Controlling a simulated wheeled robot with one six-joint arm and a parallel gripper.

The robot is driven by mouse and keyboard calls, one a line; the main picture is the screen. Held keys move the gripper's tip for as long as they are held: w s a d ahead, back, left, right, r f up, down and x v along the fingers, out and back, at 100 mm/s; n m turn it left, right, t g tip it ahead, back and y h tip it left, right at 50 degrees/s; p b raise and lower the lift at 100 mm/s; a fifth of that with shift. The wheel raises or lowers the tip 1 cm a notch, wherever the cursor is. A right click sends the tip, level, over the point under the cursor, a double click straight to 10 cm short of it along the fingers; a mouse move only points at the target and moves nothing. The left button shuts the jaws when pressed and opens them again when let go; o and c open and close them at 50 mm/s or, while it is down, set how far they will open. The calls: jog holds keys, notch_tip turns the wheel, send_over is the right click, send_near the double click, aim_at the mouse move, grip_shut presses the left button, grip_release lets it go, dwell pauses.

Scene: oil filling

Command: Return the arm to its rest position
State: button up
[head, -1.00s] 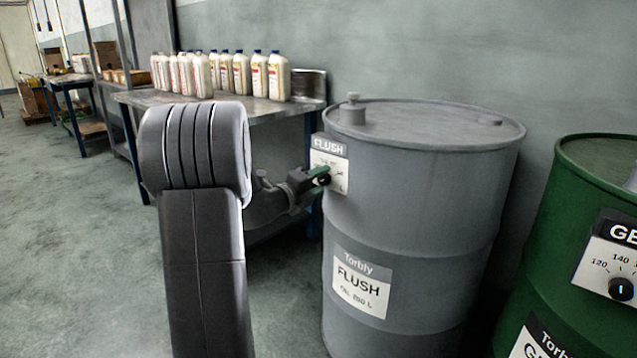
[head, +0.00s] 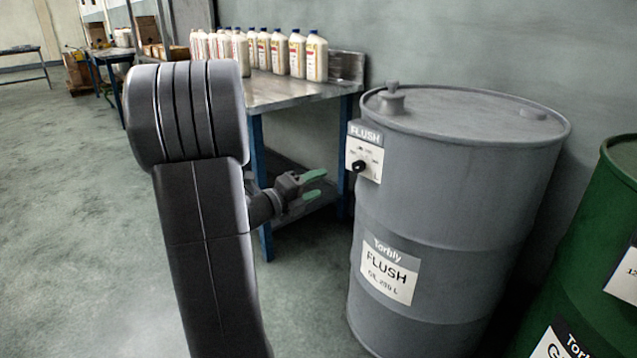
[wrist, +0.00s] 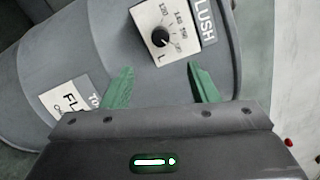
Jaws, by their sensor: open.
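My gripper (head: 314,186) is open and empty, its green-tipped fingers standing apart to the left of the grey FLUSH drum (head: 455,225). In the wrist view, my gripper (wrist: 160,85) has the drum's dial panel (wrist: 178,32) beyond its fingertips, with a clear gap between them. The panel's black knob (head: 358,166) is free of the fingers; it also shows in the wrist view (wrist: 159,39). My dark arm stands upright in the left of the head view and hides part of the floor and table.
A metal table (head: 290,92) with several white bottles (head: 263,48) stands behind my gripper. A green drum (head: 595,290) is at the right edge. Open floor (head: 70,200) lies to the left. More tables with boxes stand at the far left.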

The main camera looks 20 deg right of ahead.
aim_at(355, 167)
jog(key=shift+d, duration=0.15)
jog(key=b+x, duration=0.3)
jog(key=x, duration=1)
jog(key=shift+w+d, duration=0.2)
jog(key=shift+d, duration=0.1)
jog(key=shift+r, duration=0.1)
